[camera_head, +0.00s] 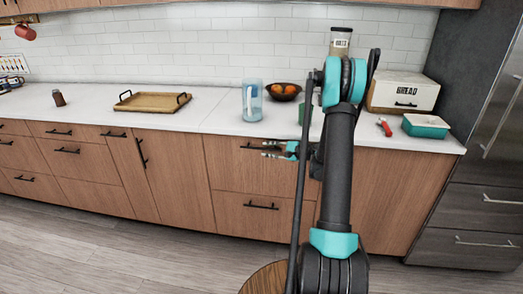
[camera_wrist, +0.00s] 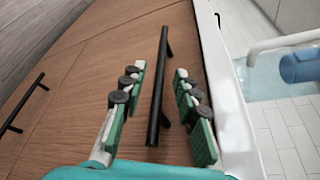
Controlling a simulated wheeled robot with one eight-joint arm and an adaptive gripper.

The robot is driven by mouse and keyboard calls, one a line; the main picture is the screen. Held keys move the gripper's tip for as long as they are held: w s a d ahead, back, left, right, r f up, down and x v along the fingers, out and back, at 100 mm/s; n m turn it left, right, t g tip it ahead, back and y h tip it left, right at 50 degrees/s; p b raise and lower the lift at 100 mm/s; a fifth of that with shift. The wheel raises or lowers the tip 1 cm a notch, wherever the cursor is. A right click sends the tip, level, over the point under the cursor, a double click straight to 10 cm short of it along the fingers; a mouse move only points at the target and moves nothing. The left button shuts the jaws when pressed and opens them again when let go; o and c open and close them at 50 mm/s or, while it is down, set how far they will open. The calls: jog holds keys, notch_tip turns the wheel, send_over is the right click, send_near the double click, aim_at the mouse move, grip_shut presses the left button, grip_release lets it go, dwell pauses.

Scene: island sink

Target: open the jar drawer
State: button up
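A wooden drawer front (camera_head: 228,168) sits just under the counter and looks closed; it fills the middle of the wrist view (camera_wrist: 95,110). Its black bar handle (camera_wrist: 160,85) lies between my two fingers in the wrist view, with a gap on each side. My gripper (camera_wrist: 160,73) is open, with green pads and dark round tips. In the head view my gripper (camera_head: 268,149) is at this drawer's handle, partly covering it. Nothing in view labels this as the jar drawer. Whether the fingertips reach past the bar is unclear.
The white counter edge (camera_wrist: 222,90) runs close beside my right finger. A blue pitcher (camera_head: 252,102) stands near that edge, with a fruit bowl (camera_head: 283,92) behind it. A lower drawer has its own handle (camera_head: 261,206). The floor in front is mostly clear; a round wooden top (camera_head: 264,279) is near me.

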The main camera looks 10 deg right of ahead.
aim_at(264, 149)
jog(key=shift+x, duration=1.95)
jog(key=shift+c, duration=0.4)
grip_shut()
